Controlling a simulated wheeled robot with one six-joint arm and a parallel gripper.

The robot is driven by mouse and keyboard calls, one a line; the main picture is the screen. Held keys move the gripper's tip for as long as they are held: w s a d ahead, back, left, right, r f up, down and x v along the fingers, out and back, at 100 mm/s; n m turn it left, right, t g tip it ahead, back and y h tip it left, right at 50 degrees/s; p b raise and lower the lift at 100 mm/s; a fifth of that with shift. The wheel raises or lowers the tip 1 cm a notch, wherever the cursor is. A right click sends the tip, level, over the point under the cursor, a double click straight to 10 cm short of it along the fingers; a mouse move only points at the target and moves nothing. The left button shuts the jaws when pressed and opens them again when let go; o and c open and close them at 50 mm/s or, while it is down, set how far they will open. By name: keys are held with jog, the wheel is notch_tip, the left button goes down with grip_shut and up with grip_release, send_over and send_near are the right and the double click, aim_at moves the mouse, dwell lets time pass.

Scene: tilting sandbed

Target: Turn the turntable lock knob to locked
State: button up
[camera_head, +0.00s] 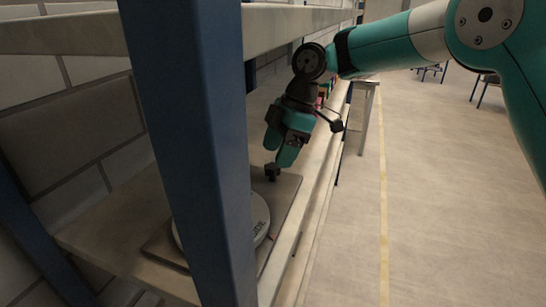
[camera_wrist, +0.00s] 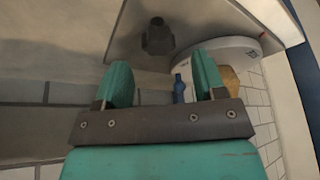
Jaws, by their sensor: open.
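The dark lock knob (camera_head: 272,171) stands on the turntable's flat base board (camera_head: 284,200), near its far end. In the wrist view the knob (camera_wrist: 157,37) shows beyond my fingertips, roughly between the two finger lines. The white round turntable (camera_head: 261,217) is partly hidden behind a blue post; its pale disc also shows in the wrist view (camera_wrist: 232,50). My gripper (camera_head: 280,152) is open, pointing down just above the knob. In the wrist view its two teal fingers (camera_wrist: 163,75) are spread with nothing between them. I cannot read the knob's lock setting.
A blue upright post (camera_head: 190,130) stands in front of the shelf, with a beam (camera_head: 180,30) above. A brick wall (camera_head: 80,110) is behind. A blue item (camera_wrist: 179,88) and a tan item (camera_wrist: 230,82) show by the disc. The floor on the right (camera_head: 440,200) is clear.

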aim_at(272, 166)
jog(key=shift+p+x, duration=0.35)
jog(key=shift+x, duration=1.4)
jog(key=shift+w+d, duration=0.1)
jog(key=shift+d, duration=0.05)
jog(key=c, duration=0.9)
